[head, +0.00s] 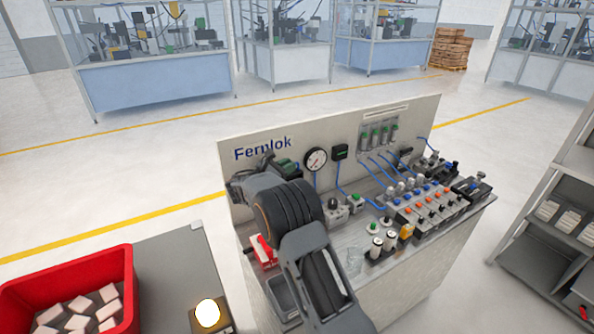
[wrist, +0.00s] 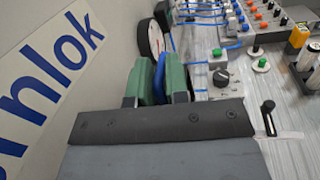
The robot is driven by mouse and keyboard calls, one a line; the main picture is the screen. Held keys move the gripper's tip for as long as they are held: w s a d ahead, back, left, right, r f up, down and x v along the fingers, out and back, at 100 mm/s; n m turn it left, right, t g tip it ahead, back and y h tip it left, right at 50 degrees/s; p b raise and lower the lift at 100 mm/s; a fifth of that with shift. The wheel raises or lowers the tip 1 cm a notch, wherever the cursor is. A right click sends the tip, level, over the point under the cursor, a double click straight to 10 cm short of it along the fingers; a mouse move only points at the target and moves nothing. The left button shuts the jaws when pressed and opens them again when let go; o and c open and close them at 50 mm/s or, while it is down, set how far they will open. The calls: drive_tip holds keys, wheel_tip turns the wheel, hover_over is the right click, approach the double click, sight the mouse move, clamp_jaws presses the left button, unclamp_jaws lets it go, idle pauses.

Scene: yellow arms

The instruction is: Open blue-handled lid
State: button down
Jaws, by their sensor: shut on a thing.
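In the wrist view, the green-padded fingers of my gripper (wrist: 158,82) are closed on the blue handle (wrist: 159,75), which stands upright between them. The handle sits beside the round gauge, close to the panel. The lid itself cannot be made out; my gripper body and arm hide that spot. In the head view, my gripper (head: 287,167) shows as a small green patch in front of the panel, left of the gauge, and the handle is not visible there.
The white back panel (head: 236,163) stands close to my gripper. The gauge (head: 316,159), a dark knob (wrist: 221,78) and blue tubes lie to its right. Valves and buttons crowd the bench's right side. A red bin (head: 121,262) with pale blocks is at the lower left.

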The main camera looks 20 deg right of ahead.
drive_tip(key=c, duration=1.1)
unclamp_jaws()
drive_tip(key=b+v, duration=0.3)
drive_tip(key=v, duration=1.1)
drive_tip(key=shift+d, duration=0.1)
